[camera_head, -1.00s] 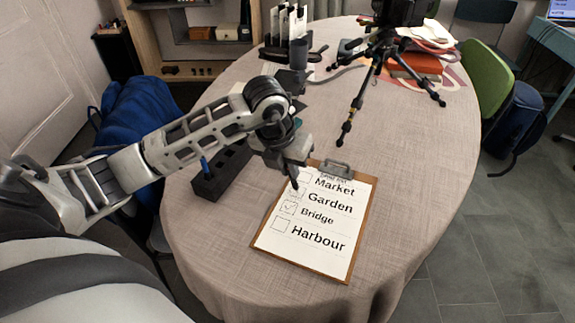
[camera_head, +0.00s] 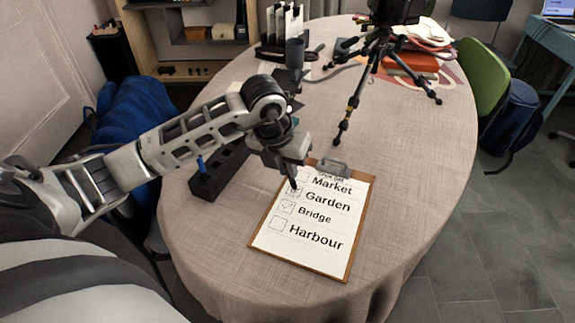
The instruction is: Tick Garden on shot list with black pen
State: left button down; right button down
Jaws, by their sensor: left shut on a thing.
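The shot list (camera_head: 312,228) is a white sheet on a brown clipboard near the table's front edge. It reads Market, Garden, Bridge, Harbour, each with a box. The Bridge box (camera_head: 287,207) holds a tick, and the Harbour box (camera_head: 278,225) is empty. The Garden box (camera_head: 293,192) is partly covered; I cannot tell whether it has a mark. My left gripper (camera_head: 291,175) is shut on the black pen (camera_head: 294,185), pointing down at the Garden box. Only the pen's dark lower end shows. I cannot tell whether its tip touches the paper. My right gripper is not in view.
A black holder (camera_head: 219,172) with a blue pen (camera_head: 201,164) stands left of the clipboard. The cloth right of the clipboard is clear.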

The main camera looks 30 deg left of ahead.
pick_arm(q)
jog(key=shift+s+a, duration=0.1)
jog(key=shift+a, duration=0.4)
dwell(0.8)
jog(key=shift+d+b, duration=0.45)
jog(key=shift+d, duration=0.1)
dwell(1.2)
jog(key=shift+r+p, duration=1.2)
jog(key=shift+r, duration=0.4)
jog(key=shift+r+p, duration=1.25)
jog(key=shift+r, duration=0.65)
